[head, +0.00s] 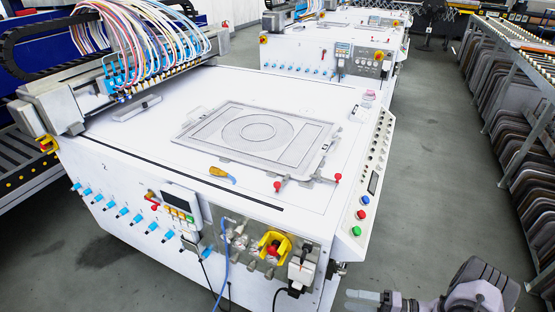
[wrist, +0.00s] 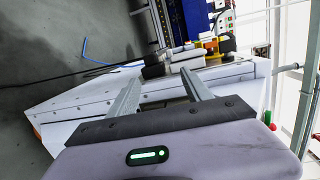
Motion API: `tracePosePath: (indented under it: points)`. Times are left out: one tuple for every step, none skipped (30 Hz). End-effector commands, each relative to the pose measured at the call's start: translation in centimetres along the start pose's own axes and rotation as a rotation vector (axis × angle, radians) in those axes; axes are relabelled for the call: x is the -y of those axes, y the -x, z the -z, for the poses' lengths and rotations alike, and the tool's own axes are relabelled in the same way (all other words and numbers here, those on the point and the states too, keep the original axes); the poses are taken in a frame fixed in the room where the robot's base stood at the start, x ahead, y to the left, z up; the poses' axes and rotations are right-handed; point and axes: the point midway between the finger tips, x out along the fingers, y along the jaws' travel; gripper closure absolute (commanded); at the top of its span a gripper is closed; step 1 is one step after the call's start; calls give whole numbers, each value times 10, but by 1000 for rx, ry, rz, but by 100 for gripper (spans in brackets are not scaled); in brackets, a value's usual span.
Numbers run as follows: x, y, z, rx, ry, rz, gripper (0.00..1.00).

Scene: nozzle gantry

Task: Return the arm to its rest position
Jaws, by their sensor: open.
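My gripper (head: 362,300) shows at the bottom right of the head view, beside the front right corner of the white printing machine (head: 120,175) and apart from my view of its top. In the wrist view my gripper (wrist: 160,80) has its two grey fingers spread apart, with nothing held between them. Behind the fingers are a white machine panel (wrist: 75,110) and black and yellow fittings. My arm (head: 475,298) reaches in from the lower right corner; the rest of it is out of frame.
The machine's top carries a flat frame with a ring (head: 255,130) and an orange-handled tool (head: 221,174). A control strip with a green button (head: 357,231) lines its right edge. A rack of screens (head: 515,110) stands at right. Grey floor (head: 435,170) lies clear between them.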

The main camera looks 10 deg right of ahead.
Motion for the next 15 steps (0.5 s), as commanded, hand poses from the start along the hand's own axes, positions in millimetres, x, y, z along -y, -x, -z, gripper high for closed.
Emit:
tracePosePath:
  points:
    - [39,-3,13,82,-1,-85,43]
    - [63,-7,18,131,-12,-144,43]
    - [94,-13,20,188,-25,-224,43]
    - [116,-19,21,225,-31,-287,43]
    - [140,-25,20,257,-33,-353,43]
    - [170,-34,16,289,-35,-440,43]
    - [192,-40,11,306,-34,-504,43]
    - [213,-47,5,318,-29,-568,43]
    - [242,-56,-5,324,-15,-658,43]
    - [264,-63,-16,323,0,-725,43]
    - [284,-70,-27,313,15,-788,43]
    - [309,-77,-44,291,43,-868,43]
    - [326,-82,-59,267,65,-922,43]
    - [342,-85,-74,237,91,-970,43]
    - [360,-89,-94,190,130,-1026,43]
